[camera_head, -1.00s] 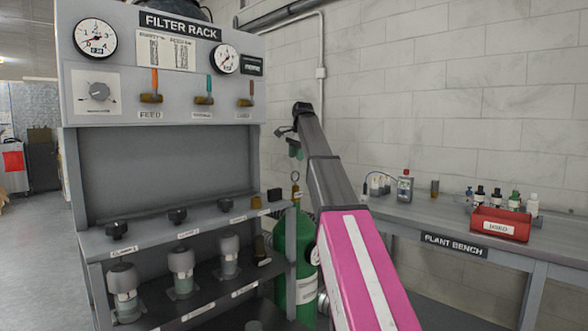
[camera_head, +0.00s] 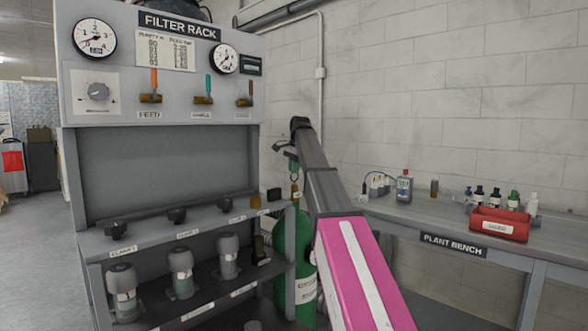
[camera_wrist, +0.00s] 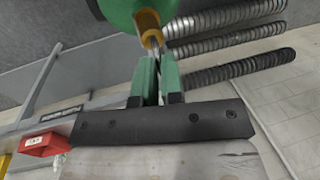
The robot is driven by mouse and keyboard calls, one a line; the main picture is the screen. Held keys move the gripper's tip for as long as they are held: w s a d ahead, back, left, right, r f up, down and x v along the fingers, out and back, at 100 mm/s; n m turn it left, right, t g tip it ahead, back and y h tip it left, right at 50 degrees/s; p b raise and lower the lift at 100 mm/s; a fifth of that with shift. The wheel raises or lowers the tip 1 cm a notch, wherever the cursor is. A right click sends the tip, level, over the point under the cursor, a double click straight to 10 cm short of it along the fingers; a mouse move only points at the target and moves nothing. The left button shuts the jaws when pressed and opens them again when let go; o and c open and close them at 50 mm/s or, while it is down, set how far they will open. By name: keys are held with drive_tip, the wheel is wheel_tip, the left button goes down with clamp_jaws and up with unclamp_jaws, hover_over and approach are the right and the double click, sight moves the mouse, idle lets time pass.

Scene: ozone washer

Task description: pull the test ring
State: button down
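The brass relief fitting (camera_head: 295,188) stands on top of the green cylinder (camera_head: 304,240), right of the filter rack. Its small test ring (camera_head: 294,177) is barely made out just below my fingertips. My gripper (camera_head: 293,168) points down over it, with green fingers. In the wrist view, the brass fitting (camera_wrist: 149,32) lies straight ahead of my gripper (camera_wrist: 158,60), against the green cylinder (camera_wrist: 135,10). The fingers are close together with a narrow gap between them. Whether the ring sits in that gap is too small to tell.
The filter rack (camera_head: 165,70) with gauges, levers and clamp knobs stands close on the left.

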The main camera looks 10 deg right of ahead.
drive_tip(key=shift+r, duration=0.95)
drive_tip(key=c, duration=1.2)
unclamp_jaws()
drive_tip(key=shift+c, duration=0.2)
wheel_tip(320, 180, up, 11)
drive_tip(key=s+d, duration=0.1)
drive_tip(key=shift+s+d+f, duration=0.15)
drive_tip(key=shift+s+f, duration=0.05)
drive_tip(key=shift+s, duration=0.15)
